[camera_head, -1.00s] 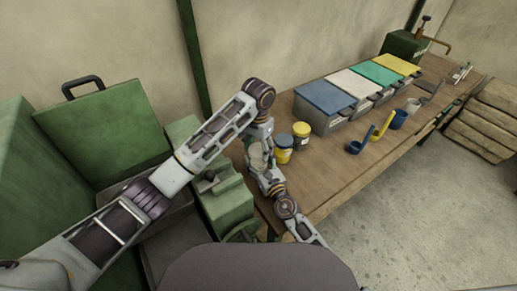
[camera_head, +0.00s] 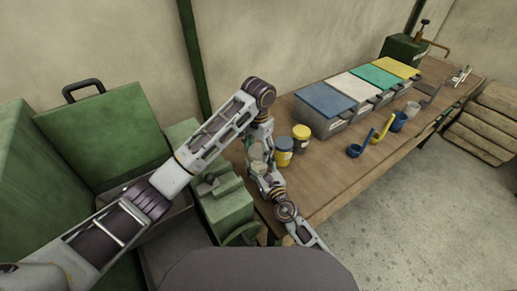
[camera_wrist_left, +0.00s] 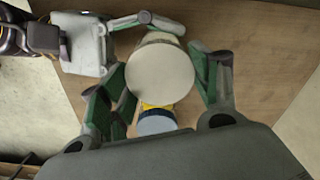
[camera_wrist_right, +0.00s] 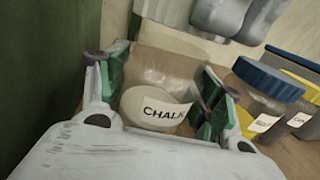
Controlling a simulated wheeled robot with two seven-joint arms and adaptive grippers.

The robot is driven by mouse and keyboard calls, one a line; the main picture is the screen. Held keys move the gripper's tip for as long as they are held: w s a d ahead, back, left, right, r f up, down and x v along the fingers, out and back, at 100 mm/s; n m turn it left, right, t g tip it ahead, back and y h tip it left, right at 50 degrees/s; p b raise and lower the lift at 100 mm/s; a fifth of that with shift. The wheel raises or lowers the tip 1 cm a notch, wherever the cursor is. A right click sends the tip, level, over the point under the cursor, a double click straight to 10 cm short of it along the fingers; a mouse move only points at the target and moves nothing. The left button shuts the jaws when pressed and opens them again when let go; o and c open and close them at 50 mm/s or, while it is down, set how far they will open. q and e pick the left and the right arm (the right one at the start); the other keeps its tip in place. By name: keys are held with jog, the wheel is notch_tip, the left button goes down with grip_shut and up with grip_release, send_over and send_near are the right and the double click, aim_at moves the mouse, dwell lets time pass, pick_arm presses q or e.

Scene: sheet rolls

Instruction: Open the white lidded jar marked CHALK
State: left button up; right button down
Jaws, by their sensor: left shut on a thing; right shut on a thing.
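The white jar marked CHALK (camera_wrist_right: 155,108) stands between the fingers of my right gripper (camera_wrist_right: 160,95), which is shut on its body from the side. Its label faces the right wrist camera. In the left wrist view the round white lid (camera_wrist_left: 160,75) lies between the fingers of my left gripper (camera_wrist_left: 165,80), which is shut on it from above. In the head view the jar (camera_head: 258,168) is small and partly hidden by both hands. I cannot tell whether the lid is seated on the jar or lifted slightly.
A blue-lidded jar (camera_head: 284,145) and a yellow-lidded jar (camera_head: 301,132) stand close beside the hands. Lidded bins (camera_head: 326,98), a blue ladle (camera_head: 355,150) and a yellow ladle (camera_head: 382,130) are farther along the bench. Green machinery (camera_head: 222,205) is at the left. The front right bench is clear.

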aim_at(259, 150)
pick_arm(q)
jog(key=shift+r, duration=1.85)
pick_arm(e)
jog(key=shift+c, duration=1)
grip_release()
jog(key=shift+s+d, duration=0.1)
jog(key=shift+v, duration=5.95)
